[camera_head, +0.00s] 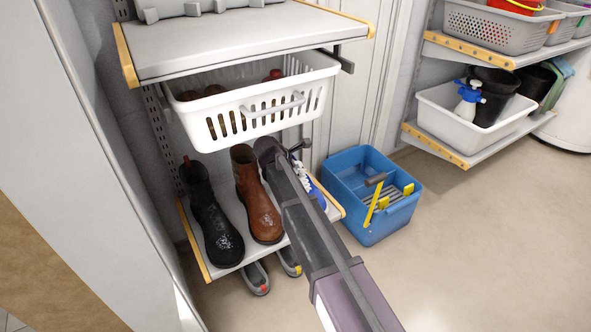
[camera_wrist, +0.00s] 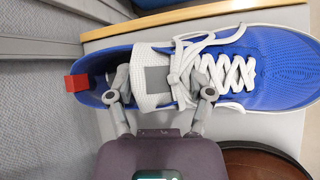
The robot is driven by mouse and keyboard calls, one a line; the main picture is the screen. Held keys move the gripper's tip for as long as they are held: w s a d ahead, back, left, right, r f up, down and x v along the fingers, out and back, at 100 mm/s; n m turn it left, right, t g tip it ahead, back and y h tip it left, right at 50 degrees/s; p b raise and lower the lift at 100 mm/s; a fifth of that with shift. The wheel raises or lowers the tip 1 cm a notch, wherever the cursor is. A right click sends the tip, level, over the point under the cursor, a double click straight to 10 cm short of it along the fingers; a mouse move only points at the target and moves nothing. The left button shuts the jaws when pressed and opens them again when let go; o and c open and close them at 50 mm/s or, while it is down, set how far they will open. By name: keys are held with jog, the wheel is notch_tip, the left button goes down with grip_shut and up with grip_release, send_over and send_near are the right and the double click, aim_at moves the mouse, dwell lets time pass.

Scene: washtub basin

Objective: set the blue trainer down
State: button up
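The blue trainer (camera_head: 313,190) with white laces is at the right end of the lower shoe shelf (camera_head: 228,267), right of the brown boot. My arm hides part of it in the head view. In the wrist view the trainer (camera_wrist: 270,62) lies sideways over the pale shelf board, its red heel tab at left and toe at right. My gripper (camera_wrist: 160,95) is over its tongue and laces, with fingers spread wide, one by the ankle opening and one by the laces. Any contact is unclear. My gripper (camera_head: 285,148) also shows in the head view.
The brown boot (camera_head: 256,195) and a black boot (camera_head: 210,215) stand left of the trainer. A white basket (camera_head: 250,105) hangs close above. A blue tub (camera_head: 350,170) stands on the floor at right. Grey shoes (camera_head: 256,278) sit below the shelf.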

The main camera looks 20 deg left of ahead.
jog(key=shift+o, duration=0.4)
jog(key=shift+r, duration=0.1)
jog(key=shift+p+v, duration=1)
jog(key=shift+v, duration=0.1)
jog(key=shift+p+v, duration=1.95)
jog(key=shift+v, duration=0.6)
